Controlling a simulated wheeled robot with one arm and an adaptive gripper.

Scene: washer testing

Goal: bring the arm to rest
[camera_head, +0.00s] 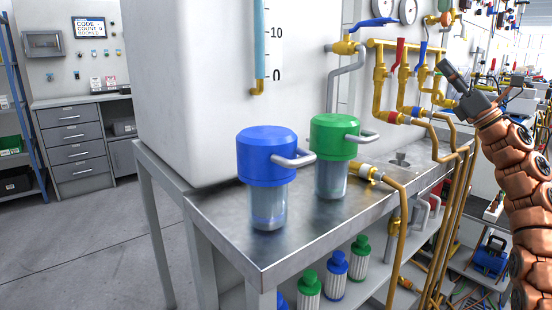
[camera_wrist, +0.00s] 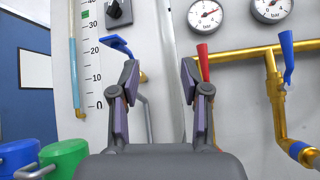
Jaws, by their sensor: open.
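My gripper (camera_head: 455,78) is at the upper right in the head view, at the end of my copper-coloured arm, raised near the brass pipes. In the wrist view my gripper (camera_wrist: 160,90) has its two fingers spread apart with nothing between them. Behind the fingers are the white panel, a red-handled valve (camera_wrist: 203,62) beside the right finger and a blue valve handle (camera_wrist: 116,45) beyond the left finger. Whether the fingers touch any of these cannot be told; they look apart.
A blue-lidded canister (camera_head: 267,160) and a green-lidded canister (camera_head: 334,140) stand on the metal bench (camera_head: 290,245). Brass pipes (camera_head: 378,85) with valves run along the panel near my arm. Spare filters (camera_head: 336,272) stand on the lower shelf. The floor (camera_head: 80,250) at left is clear.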

